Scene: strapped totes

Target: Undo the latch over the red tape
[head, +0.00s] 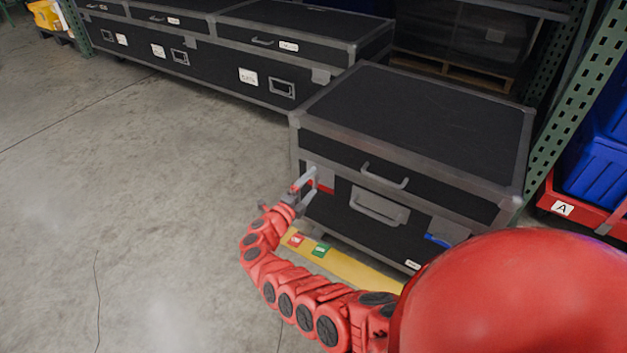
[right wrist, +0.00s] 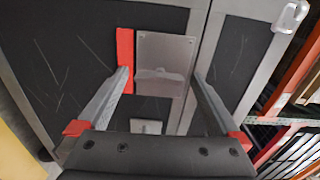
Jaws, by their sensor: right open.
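The near black case (head: 420,110) has grey metal edges and a shut lid. A strip of red tape (head: 326,187) is on its front, near the left end. In the right wrist view, the red tape (right wrist: 125,60) runs beside a grey metal latch plate (right wrist: 165,52). My right gripper (head: 313,182) is at this spot, and its arm and fingers hide most of the latch in the head view. In the right wrist view, the right gripper (right wrist: 161,76) is open, with one finger on each side of the latch plate. Contact cannot be told. My left gripper is not in view.
The case also carries a lid handle (head: 385,176), a larger front handle (head: 379,205) and blue tape (head: 437,241) further right. Yellow floor marking (head: 345,265) runs before it. A long black case (head: 215,65) stands behind. A green rack post (head: 580,95) is at right. Floor at left is clear.

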